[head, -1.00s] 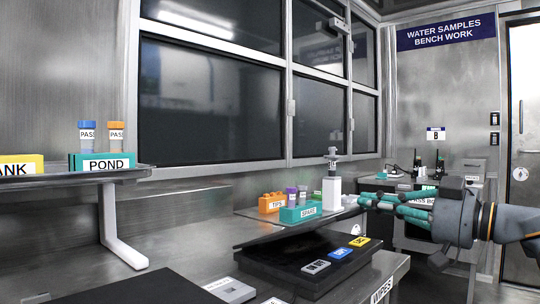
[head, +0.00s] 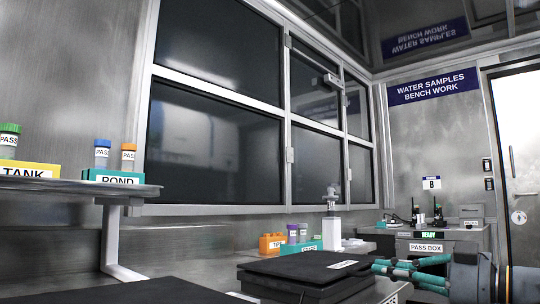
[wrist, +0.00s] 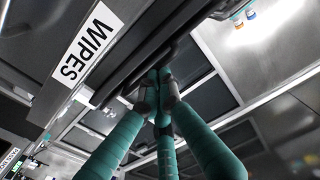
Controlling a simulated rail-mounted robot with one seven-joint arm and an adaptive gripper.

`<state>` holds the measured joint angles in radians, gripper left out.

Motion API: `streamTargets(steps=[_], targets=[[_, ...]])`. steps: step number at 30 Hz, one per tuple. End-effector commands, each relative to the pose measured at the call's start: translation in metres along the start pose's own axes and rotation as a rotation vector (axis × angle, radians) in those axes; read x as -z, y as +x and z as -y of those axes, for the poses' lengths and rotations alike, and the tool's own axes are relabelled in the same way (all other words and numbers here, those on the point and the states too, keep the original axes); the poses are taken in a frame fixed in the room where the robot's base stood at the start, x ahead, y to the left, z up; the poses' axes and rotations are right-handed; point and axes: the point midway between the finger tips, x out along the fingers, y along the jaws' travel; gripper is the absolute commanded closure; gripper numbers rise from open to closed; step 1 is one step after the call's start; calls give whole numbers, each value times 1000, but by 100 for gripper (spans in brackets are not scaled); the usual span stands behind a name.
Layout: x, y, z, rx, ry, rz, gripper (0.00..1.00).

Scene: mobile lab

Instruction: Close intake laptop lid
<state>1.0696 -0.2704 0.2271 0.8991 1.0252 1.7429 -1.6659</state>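The black laptop (head: 290,284) lies on the bench in the head view. Its lid (head: 300,264) is down over the base, nearly flat, with a small white label on top. A thin dark line runs between lid and base, and I cannot tell if they touch all along. My gripper (head: 378,268), with teal fingers, is at the laptop's right edge, beside the lid. In the wrist view my gripper's (wrist: 158,90) fingertips meet, with nothing seen between them. A dark edge passes just behind them there.
An orange rack (head: 271,243), a teal rack (head: 305,246) with tubes and a white dispenser (head: 331,233) stand behind the laptop. A shelf (head: 60,192) with tube racks is at left. A WIPES label (wrist: 85,49) shows in the wrist view. The pass box (head: 425,247) stands farther back.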

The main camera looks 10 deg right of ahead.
Motion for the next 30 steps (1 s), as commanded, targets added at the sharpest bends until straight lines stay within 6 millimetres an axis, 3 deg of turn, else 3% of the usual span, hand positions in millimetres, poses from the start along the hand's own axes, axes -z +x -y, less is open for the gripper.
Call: streamTargets(steps=[11,14,20,23,30], targets=[[-1,3,1,6,4,4,100],[8,3,1,7,3,3,100],[48,0,4,13,-1,-1,100],[25,-22,2,6,4,0,100],[3,-67,2,9,3,-1,100]])
